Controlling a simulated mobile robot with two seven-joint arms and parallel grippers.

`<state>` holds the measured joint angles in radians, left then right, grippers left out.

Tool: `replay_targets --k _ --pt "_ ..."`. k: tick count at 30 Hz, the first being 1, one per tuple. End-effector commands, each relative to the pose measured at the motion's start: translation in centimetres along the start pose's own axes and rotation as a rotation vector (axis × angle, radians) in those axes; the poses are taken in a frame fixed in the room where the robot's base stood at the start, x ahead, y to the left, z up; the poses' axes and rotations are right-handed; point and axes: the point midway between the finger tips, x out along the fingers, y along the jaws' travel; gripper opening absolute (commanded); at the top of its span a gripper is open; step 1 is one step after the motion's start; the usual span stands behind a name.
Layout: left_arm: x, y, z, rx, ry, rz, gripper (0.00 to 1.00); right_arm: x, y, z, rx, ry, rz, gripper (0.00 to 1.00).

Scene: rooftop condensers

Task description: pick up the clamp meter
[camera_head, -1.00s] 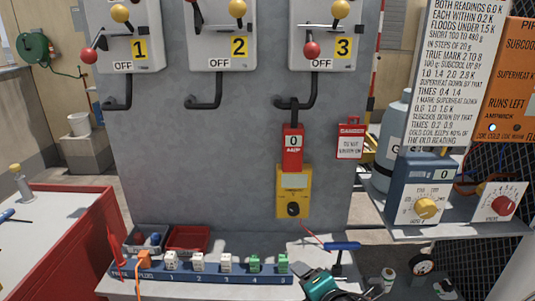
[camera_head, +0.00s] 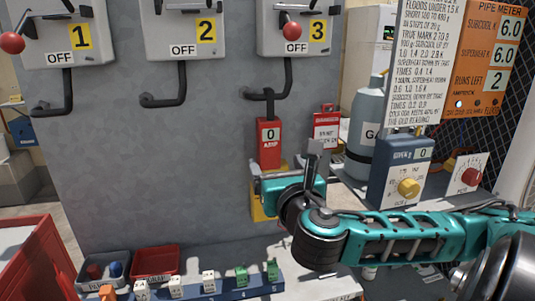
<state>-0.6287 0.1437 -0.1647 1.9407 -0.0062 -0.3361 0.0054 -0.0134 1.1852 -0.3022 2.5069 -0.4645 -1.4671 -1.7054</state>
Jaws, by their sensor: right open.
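The clamp meter (camera_head: 268,143), with a red upper part reading "0 AMP" and a yellow lower part, is on the grey panel below switch box 3. My right gripper (camera_head: 285,166) is open in front of its lower half, fingers pointing toward the panel. The gripper hides much of the yellow part, leaving yellow edges showing around it. I cannot tell whether the fingers touch the meter. My left gripper is not in view.
A red danger tag (camera_head: 326,131) hangs just right of the meter. A blue box with a yellow knob (camera_head: 408,187) and a gas cylinder (camera_head: 369,130) stand further right. Below are a red tray (camera_head: 155,263) and a blue strip of plugs (camera_head: 232,294). A black hooked pipe (camera_head: 287,83) hangs above.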

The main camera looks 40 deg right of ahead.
Motion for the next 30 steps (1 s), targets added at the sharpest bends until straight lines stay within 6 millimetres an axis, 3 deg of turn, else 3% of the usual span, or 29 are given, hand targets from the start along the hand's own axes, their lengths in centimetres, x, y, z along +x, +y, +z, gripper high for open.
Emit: replay_targets --k 2,9,17,24,30 --pt "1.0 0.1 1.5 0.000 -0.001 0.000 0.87 0.4 0.0 -0.5 0.002 -0.006 0.002 0.83" --pt "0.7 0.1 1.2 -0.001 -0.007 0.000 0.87 4.6 -0.1 0.2 0.003 0.000 -0.001 0.83" --pt "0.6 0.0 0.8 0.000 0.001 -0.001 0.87 6.5 -0.3 0.2 0.002 0.000 0.000 0.83" --pt "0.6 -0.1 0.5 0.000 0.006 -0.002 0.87 9.9 -0.8 0.3 0.004 0.000 0.000 0.83" --pt "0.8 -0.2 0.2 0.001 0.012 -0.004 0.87 10.8 -0.8 0.3 0.002 0.000 0.003 0.83"
